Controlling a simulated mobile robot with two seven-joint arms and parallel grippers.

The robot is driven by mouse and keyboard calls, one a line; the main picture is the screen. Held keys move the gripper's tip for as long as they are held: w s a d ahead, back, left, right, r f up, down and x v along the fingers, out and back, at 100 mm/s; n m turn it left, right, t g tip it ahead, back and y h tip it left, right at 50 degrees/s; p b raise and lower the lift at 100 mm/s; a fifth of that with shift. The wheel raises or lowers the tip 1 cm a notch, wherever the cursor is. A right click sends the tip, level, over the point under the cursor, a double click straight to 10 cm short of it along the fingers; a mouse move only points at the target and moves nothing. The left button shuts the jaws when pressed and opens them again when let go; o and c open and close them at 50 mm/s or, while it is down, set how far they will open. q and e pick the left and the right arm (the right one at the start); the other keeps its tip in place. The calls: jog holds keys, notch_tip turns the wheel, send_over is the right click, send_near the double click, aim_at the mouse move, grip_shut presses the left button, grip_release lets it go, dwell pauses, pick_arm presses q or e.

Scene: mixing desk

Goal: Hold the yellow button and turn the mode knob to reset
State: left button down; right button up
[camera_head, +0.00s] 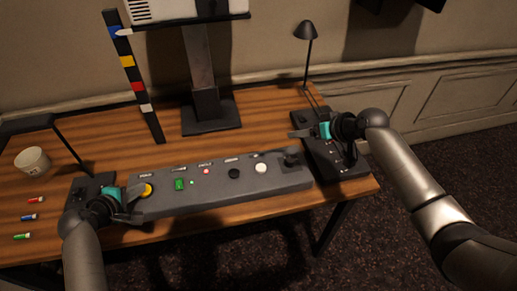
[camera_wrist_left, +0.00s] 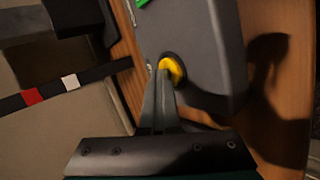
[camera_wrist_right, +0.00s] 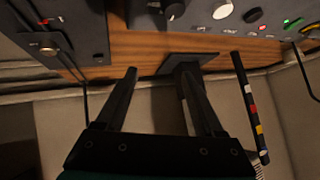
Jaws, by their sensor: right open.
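The grey control panel (camera_head: 220,190) lies on the wooden desk. Its yellow button (camera_head: 147,190) is at the left end and also shows in the left wrist view (camera_wrist_left: 174,70). My left gripper (camera_head: 136,200) is shut, with its fingertips at the button's edge; I cannot tell whether the button is pressed. A dark knob (camera_head: 292,156) stands at the panel's right end and shows in the right wrist view (camera_wrist_right: 174,9); its label is too small to read, so I cannot confirm it is the mode knob. My right gripper (camera_head: 302,133) is open and empty, behind and apart from this knob.
A white button (camera_head: 260,168), a black round knob (camera_head: 234,174) and a green switch (camera_head: 180,184) sit along the panel. A black box (camera_head: 325,160) is at its right. A monitor stand (camera_head: 205,100) and a striped bar (camera_head: 139,87) are behind. A white cup (camera_head: 33,160) stands at left.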

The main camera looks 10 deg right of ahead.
aim_at(291, 158)
jog(key=f+m+g+h, duration=0.1)
jog(key=m, duration=0.8)
jog(key=w+d+f+m+g+h, duration=0.1)
jog(key=f+m+g+h, duration=0.1)
jog(key=m, duration=0.8)
jog(key=w+f+m+g+h, duration=0.1)
jog(key=f+m+g, duration=0.1)
jog(key=m, duration=0.7)
jog(key=shift+d+m, duration=0.3)
jog(key=shift+d, duration=0.1)
jog(key=m, duration=0.1)
jog(key=a+m, duration=0.1)
jog(key=m+g, duration=0.1)
jog(key=shift+s+a+f+h, duration=0.1)
jog(key=shift+s+a+h, duration=0.1)
jog(key=shift+s+h, duration=0.1)
jog(key=a+m, duration=0.1)
jog(key=m, duration=0.1)
jog(key=s+a+m+g, duration=0.1)
jog(key=m, duration=0.1)
jog(key=shift+s+a+f+g, duration=0.15)
jog(key=shift+a+g, duration=0.05)
jog(key=shift+g, duration=0.1)
jog(key=m, duration=0.1)
jog(key=s+a+m, duration=0.1)
jog(key=shift+a+m+g, duration=0.25)
jog(key=shift+m+g, duration=0.15)
jog(key=shift+n, duration=0.3)
